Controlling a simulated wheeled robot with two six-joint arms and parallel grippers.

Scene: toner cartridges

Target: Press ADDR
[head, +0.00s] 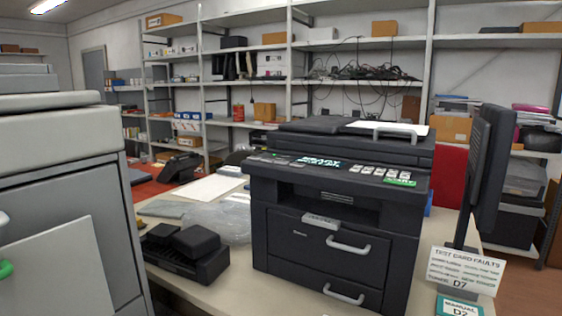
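A black multifunction printer (335,240) stands on the table in the middle of the head view. Its sloped control panel has a small lit display (321,162) and a row of pale buttons (379,172) to the right of it. A green label (400,182) sits below the right end of the row. The button lettering is too small to read, so I cannot tell which one is ADDR. Neither of my grippers shows in this view.
A black tray with dark blocks (186,252) lies left of the printer. A dark monitor (491,170) and a fault card sign (465,270) stand at its right. A large grey machine (62,160) fills the left side. Shelves (360,43) line the back wall.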

